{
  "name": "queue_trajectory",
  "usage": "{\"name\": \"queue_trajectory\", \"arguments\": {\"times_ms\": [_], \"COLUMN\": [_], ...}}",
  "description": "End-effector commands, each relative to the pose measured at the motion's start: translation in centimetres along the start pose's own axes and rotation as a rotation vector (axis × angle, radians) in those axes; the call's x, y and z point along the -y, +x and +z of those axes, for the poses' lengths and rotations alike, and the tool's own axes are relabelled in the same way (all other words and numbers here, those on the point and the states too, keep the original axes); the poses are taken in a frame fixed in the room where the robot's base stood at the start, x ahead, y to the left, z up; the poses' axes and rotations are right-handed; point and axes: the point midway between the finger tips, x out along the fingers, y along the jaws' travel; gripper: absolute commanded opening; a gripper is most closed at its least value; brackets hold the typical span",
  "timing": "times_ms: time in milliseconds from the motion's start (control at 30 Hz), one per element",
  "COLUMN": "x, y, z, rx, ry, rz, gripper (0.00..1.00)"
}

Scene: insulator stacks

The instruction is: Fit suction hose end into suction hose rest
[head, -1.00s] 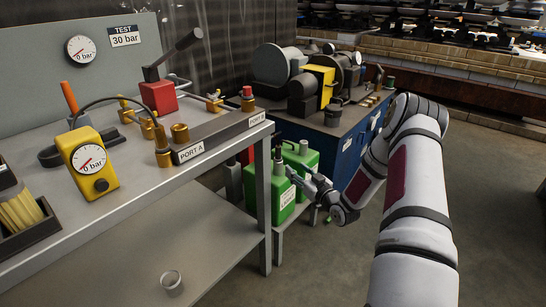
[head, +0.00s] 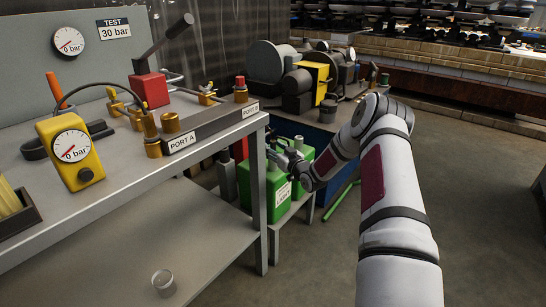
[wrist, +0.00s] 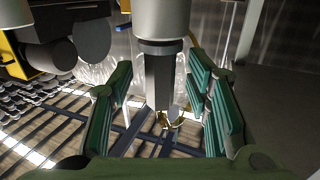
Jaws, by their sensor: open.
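My gripper (head: 283,160) is at the top of the green containers (head: 277,192), beside the bench's right end. In the wrist view my gripper (wrist: 163,100) is open, with green-padded fingers spread to either side. A grey cylinder (wrist: 161,18) with a dark narrower stem (wrist: 160,80) stands between or just beyond them, a brass-coloured piece at its end. Contact with the fingers is not visible. I cannot tell whether this is the suction hose end. A dark grey upright cylinder (head: 226,178) stands left of the containers. The suction hose rest is not clearly identifiable.
The steel bench (head: 212,217) is close on the left, with a yellow gauge (head: 70,151) and a port block on top. A blue cabinet (head: 326,150) with machinery stands behind the containers. A green bar or hose (head: 341,201) lies on the floor. Open floor lies right.

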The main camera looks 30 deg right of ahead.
Motion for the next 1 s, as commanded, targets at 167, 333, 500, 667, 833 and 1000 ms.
{"name": "queue_trajectory", "arguments": {"times_ms": [167,333,500,667,833,1000], "x": [0.0,0.0,0.0,0.0,0.0,0.0], "y": [0.8,0.8,0.7,0.7,0.7,0.8], "z": [0.0,-0.1,-0.1,-0.1,-0.2,-2.0], "rx": [-0.001,0.000,0.000,-0.001,-0.001,-0.003], "ry": [0.000,0.000,0.000,0.000,0.000,-0.003], "rz": [0.000,0.000,0.000,0.000,0.000,0.000], "gripper": [0.44,0.40,0.01,0.00,0.00,0.00]}}
